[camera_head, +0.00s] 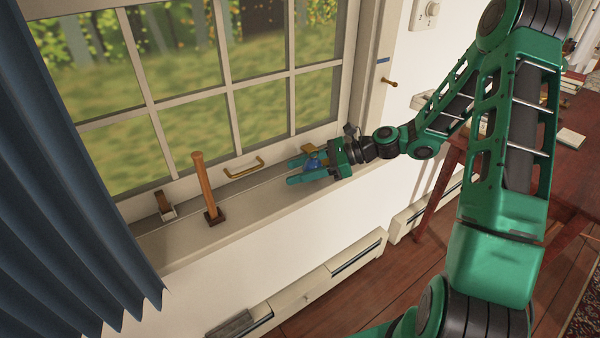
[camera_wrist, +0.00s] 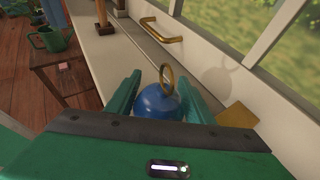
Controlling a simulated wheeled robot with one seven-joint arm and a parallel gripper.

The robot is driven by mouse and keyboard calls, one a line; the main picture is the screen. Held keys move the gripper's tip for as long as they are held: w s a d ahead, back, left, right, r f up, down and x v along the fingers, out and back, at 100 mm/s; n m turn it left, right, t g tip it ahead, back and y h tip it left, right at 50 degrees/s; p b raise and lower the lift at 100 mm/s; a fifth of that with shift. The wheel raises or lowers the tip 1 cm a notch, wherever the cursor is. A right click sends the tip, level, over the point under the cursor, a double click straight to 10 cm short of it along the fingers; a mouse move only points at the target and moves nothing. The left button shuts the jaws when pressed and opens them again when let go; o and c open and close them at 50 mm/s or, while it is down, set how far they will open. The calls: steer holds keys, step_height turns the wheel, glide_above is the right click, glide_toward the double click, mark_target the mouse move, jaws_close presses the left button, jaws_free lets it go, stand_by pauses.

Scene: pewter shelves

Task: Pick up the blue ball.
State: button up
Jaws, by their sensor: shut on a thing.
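The blue ball (camera_wrist: 158,103) has a gold ring on its top and sits between the two green fingers of my gripper (camera_wrist: 160,95) in the wrist view. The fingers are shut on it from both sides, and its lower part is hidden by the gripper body. In the head view the ball (camera_head: 312,164) shows as a small blue patch between the fingers of my gripper (camera_head: 308,169), at the window sill (camera_head: 256,208). I cannot tell whether the ball touches the sill.
A brass window handle (camera_head: 244,168) is on the frame behind. A blue curtain (camera_head: 60,190) hangs at left. The sill between hammer and gripper is clear.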

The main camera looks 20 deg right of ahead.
steer(key=r, duration=0.2)
steer(key=a+r, duration=0.1)
steer(key=r, duration=0.1)
steer(key=shift+s, duration=0.4)
steer(key=s+a+r, duration=0.6)
steer(key=a, duration=0.2)
steer(key=shift+s, duration=0.4)
steer(key=shift+r, duration=0.1)
